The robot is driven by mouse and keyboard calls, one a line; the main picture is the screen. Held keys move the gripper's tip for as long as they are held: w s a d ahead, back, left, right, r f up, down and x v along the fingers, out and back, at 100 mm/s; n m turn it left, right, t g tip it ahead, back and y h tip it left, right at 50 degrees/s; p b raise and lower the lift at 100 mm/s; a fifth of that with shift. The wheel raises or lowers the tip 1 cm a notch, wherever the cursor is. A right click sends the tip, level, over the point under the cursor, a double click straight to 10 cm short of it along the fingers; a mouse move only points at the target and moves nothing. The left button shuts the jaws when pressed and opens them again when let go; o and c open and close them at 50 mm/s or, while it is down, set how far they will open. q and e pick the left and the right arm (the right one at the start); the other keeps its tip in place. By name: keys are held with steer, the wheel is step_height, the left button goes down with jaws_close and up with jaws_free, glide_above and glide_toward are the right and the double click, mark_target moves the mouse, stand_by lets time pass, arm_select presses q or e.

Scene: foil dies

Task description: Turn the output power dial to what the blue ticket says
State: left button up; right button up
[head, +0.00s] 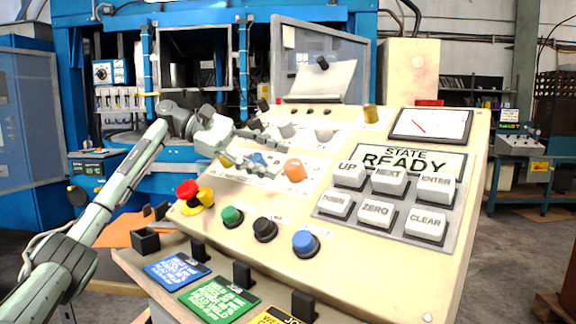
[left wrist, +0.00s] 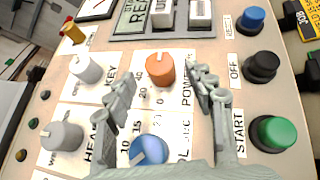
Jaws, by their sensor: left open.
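The orange dial (head: 294,171) is on the sloped cream console. In the left wrist view the orange dial (left wrist: 160,69) sits beside the word POWER and a printed scale with 0, 20 and 40; its exact setting is unclear. My left gripper (head: 262,150) is open over the dial area. In the left wrist view its fingers (left wrist: 165,82) stand on either side of the orange dial, with visible gaps. A blue dial (left wrist: 149,150) lies nearer the palm. The blue ticket (head: 177,270) lies at the console's front left; its writing is too small to read. My right gripper is not in view.
A green ticket (head: 217,298) and a yellow ticket (head: 272,317) are beside it. Green (head: 231,216), black (head: 265,229) and blue (head: 305,243) buttons line the console's front.

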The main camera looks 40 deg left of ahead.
arm_select(q)
steer(key=v, duration=0.7)
stand_by(0.4)
